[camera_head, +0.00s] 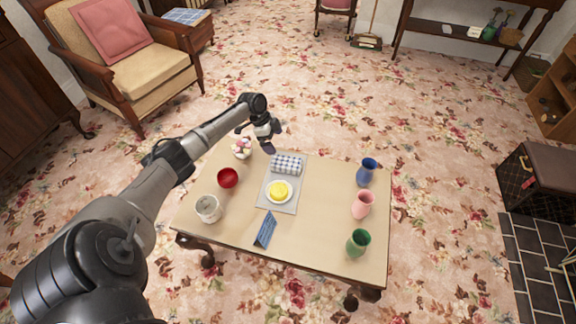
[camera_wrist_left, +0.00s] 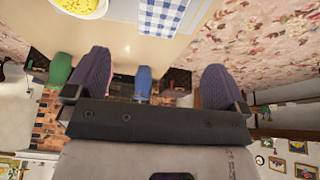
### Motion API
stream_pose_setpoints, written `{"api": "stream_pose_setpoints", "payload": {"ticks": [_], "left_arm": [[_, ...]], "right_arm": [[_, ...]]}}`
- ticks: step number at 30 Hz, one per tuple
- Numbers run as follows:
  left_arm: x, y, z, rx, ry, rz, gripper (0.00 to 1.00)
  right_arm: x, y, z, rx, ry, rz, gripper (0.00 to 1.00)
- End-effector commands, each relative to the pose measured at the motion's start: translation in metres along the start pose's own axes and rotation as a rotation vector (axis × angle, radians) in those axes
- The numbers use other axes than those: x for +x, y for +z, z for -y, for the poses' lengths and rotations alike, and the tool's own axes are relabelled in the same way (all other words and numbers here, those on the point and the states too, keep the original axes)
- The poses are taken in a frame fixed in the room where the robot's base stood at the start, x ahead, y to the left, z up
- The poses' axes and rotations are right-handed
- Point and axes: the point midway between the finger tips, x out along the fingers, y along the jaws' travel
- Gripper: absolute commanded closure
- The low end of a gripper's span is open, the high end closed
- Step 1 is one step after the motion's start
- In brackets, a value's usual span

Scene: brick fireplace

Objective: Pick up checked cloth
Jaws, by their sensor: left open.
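The blue-and-white checked cloth (camera_head: 287,164) lies rolled or folded at the far end of a grey placemat (camera_head: 281,203) on the table. It also shows at the top of the left wrist view (camera_wrist_left: 163,13). My left gripper (camera_head: 268,136) is open and empty, above the table's far edge, beyond and slightly left of the cloth. Its two purple-grey fingers are spread apart in the left wrist view (camera_wrist_left: 155,82), not touching the cloth. My right gripper is not in view.
On the table (camera_head: 316,237) stand a yellow item on a plate (camera_head: 279,191), a red bowl (camera_head: 228,178), a white pot (camera_head: 208,208), a bowl of round items (camera_head: 241,149) and a blue sign (camera_head: 265,230). Blue (camera_head: 366,172), pink (camera_head: 362,204) and green (camera_head: 358,242) vases stand right.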

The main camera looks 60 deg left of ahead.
Motion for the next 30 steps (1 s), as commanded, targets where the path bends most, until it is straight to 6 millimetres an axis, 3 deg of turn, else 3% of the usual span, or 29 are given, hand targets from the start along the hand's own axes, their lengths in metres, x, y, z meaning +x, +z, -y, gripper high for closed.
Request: {"api": "stream_pose_setpoints", "payload": {"ticks": [6, 12, 23, 30], "left_arm": [[0.041, 0.002, 0.000, 0.012, 0.001, 0.000, 0.00], [0.070, 0.001, 0.000, 0.011, 0.001, 0.001, 0.00], [0.085, 0.000, 0.000, 0.011, 0.000, 0.001, 0.00], [0.108, 0.001, -0.001, 0.011, 0.001, 0.002, 0.00]], "right_arm": [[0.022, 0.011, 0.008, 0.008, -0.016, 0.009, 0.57], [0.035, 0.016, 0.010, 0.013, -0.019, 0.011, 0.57], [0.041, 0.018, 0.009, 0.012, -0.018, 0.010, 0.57], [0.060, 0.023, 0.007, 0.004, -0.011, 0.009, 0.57]]}}
